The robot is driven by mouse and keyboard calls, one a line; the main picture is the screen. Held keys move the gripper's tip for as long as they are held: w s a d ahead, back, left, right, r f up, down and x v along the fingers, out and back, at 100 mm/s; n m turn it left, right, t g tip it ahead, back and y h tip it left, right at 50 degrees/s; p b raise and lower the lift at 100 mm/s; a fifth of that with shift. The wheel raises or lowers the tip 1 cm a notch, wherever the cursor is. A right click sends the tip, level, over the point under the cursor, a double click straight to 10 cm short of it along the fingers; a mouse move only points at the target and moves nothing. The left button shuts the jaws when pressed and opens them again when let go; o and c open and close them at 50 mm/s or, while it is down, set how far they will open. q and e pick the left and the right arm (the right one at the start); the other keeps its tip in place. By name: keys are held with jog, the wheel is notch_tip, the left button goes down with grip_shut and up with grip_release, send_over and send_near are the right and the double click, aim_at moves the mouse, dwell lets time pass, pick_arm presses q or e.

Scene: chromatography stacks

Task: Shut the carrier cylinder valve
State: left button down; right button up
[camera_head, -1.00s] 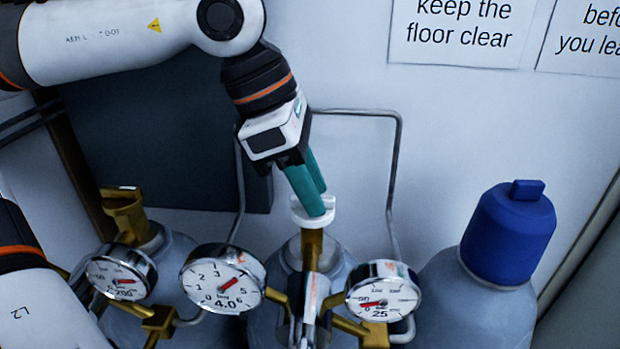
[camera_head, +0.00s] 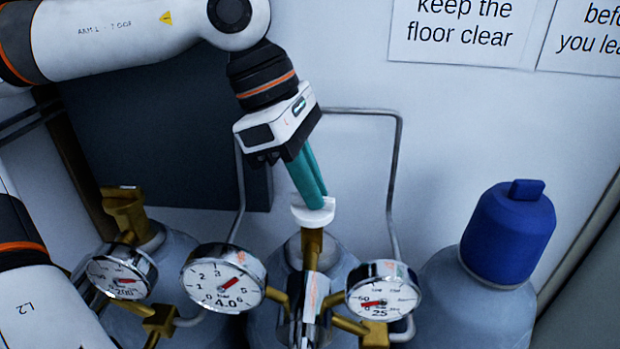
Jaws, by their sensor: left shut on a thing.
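The carrier cylinder valve has a white handwheel (camera_head: 313,214) on top of a brass stem (camera_head: 311,244). It sits on the middle grey cylinder (camera_head: 345,268). My left gripper (camera_head: 313,200) comes down from above, with its teal fingers shut on the white handwheel. The fingers lean slightly and hide part of the wheel's back. Two round gauges flank the valve: the left one (camera_head: 223,278) has its red needle pointing up and right, and the right one (camera_head: 382,290) has its needle low on the left. My right gripper is not in view.
At left stands another cylinder with a brass valve (camera_head: 125,212) and a gauge (camera_head: 122,272). At right is a cylinder with a blue cap (camera_head: 509,232). A thin grey pipe (camera_head: 397,150) runs along the wall behind. Signs (camera_head: 463,35) hang above.

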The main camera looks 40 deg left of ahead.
pick_arm(q)
jog(key=m+g, duration=0.1)
jog(key=m, duration=0.2)
jog(key=shift+w+r+m+g, duration=0.1)
jog(key=shift+m+g, duration=0.2)
jog(key=shift+m, duration=0.1)
jog(key=m+g, duration=0.1)
jog(key=m, duration=0.2)
jog(key=shift+m, duration=0.3)
jog(key=m+g, duration=0.1)
jog(key=m, duration=0.3)
jog(key=shift+g+y, duration=0.4)
jog(key=shift+w+m+g+y, duration=0.1)
jog(key=shift+m+g+y, duration=0.4)
jog(key=shift+m, duration=1.6)
jog(key=c, duration=1.5)
grip_release()
